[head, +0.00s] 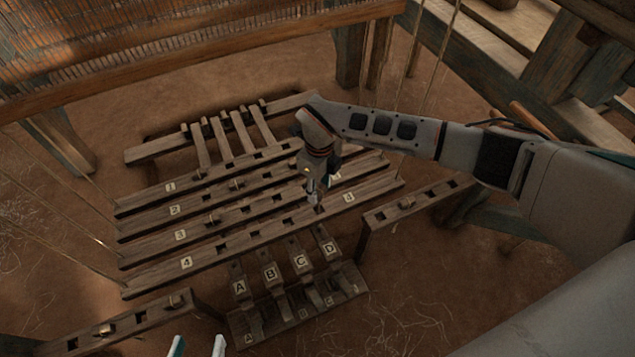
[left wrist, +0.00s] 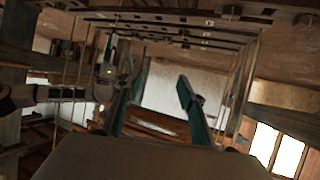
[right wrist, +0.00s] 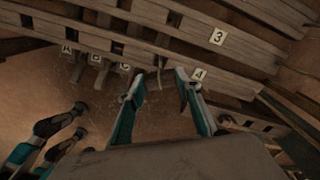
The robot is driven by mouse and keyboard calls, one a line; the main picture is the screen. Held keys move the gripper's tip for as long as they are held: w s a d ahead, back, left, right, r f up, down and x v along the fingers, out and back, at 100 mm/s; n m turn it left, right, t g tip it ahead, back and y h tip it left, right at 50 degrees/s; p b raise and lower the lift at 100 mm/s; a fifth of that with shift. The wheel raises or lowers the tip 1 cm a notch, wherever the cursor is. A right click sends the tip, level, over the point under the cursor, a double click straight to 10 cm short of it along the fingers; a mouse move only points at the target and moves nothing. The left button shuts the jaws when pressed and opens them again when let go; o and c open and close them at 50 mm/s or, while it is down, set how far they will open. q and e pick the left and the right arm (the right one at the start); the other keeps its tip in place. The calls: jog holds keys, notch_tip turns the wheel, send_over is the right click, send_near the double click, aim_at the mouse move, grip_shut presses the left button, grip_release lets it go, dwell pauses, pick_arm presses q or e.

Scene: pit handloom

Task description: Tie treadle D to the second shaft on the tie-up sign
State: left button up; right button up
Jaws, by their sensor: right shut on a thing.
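Treadle D (head: 329,247) is the rightmost of the lettered treadles, in front of the numbered shafts. The second shaft (head: 150,224) carries a plate 2 at its left; shaft 4 (head: 152,282) lies nearest the treadles. My right gripper (head: 314,198) is over the right part of the shafts, close to shaft 4, shut on a small peg-like thing that its fingers mostly hide. In the right wrist view its fingers (right wrist: 162,76) point toward the shafts. My left gripper (head: 198,346) is open and empty at the bottom edge, apart from the treadles. I cannot make out a tie-up sign.
Slotted rails with pegs stand at right (head: 418,202) and lower left (head: 132,323). Treadles A (head: 240,287), B (head: 269,272) and C (head: 300,261) stand left of D. Cords hang around the shafts. Loom beams close the back. Bare floor lies lower right.

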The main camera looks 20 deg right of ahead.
aim_at(319, 198)
jog(key=shift+s+f+b, duration=0.1)
jog(key=shift+f+b, duration=0.5)
jog(key=shift+f, duration=0.8)
jog(key=shift+f+b, duration=0.35)
jog(key=shift+f, duration=0.75)
jog(key=shift+f+b, duration=0.35)
jog(key=shift+f, duration=0.7)
pick_arm(q)
jog(key=shift+s+d+f+n+h, duration=0.1)
jog(key=shift+s+d+n+h, duration=0.1)
jog(key=shift+d+n, duration=0.6)
jog(key=shift+s+d+f+n+h, duration=0.1)
jog(key=shift+s+d+n+h, duration=0.1)
jog(key=shift+d+n, duration=0.55)
pick_arm(e)
jog(key=shift+f, duration=0.4)
pick_arm(q)
jog(key=shift+d, duration=0.25)
pick_arm(e)
jog(key=o, duration=1)
